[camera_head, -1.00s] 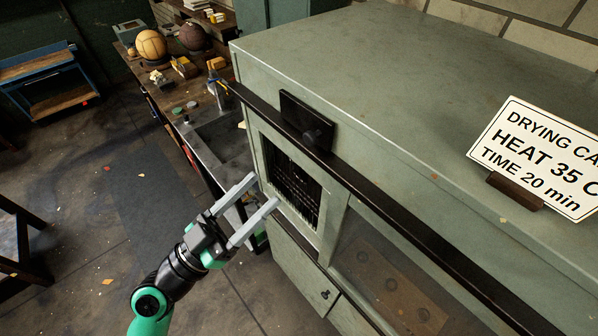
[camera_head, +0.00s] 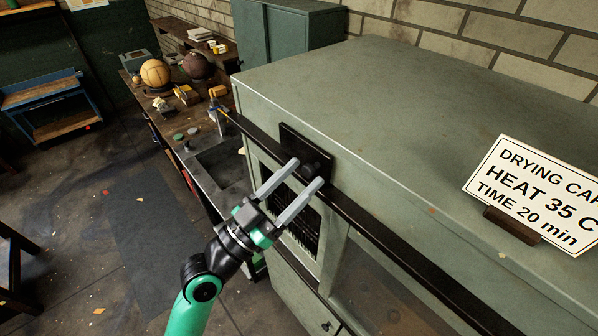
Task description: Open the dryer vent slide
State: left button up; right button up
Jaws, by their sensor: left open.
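The vent slide is a black plate (camera_head: 293,142) with a dark knob, set on the top front edge of the grey-green drying cabinet (camera_head: 390,100). A dark grille (camera_head: 303,225) shows in the cabinet front below it. My left gripper (camera_head: 306,172) is open, its two grey fingertips at the knob, one on each side of it in this view. The fingers partly hide the knob and the grille, and I cannot tell whether they touch the knob. My right gripper is not in view.
A long black rail (camera_head: 400,261) runs along the cabinet's front edge. A white sign (camera_head: 535,190) about drying heat and time stands on the cabinet top. A workbench (camera_head: 165,118) with balls and tools is behind at left. The floor at left is mostly clear.

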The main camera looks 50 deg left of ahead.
pick_arm(q)
jog(key=shift+w, duration=0.15)
grip_shut()
dwell(1.4)
